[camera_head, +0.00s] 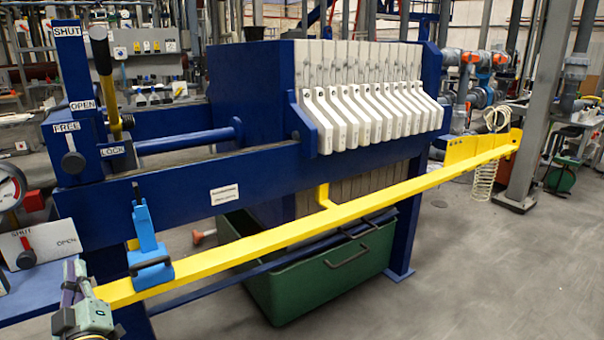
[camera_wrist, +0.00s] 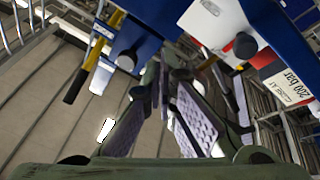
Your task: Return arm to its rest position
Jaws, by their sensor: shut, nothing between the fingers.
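My gripper (camera_head: 80,268) shows at the lower left corner of the head view, pointing up, beside the left end of the yellow rail. Its fingers also show in the wrist view (camera_wrist: 166,72), closed together with nothing between them. My arm is mostly out of the frame. Behind the gripper stands the blue filter press frame (camera_head: 170,190). The wrist view looks up past the fingers at a white panel (camera_wrist: 208,16) with a red-marked lever and a black knob.
A yellow rail (camera_head: 290,234) runs across the front, with a blue handled carriage (camera_head: 150,262) near its left end. A pressure gauge (camera_head: 8,188) and a SHUT/OPEN lever plate (camera_head: 50,243) are at the left. A green bin (camera_head: 300,285) stands underneath.

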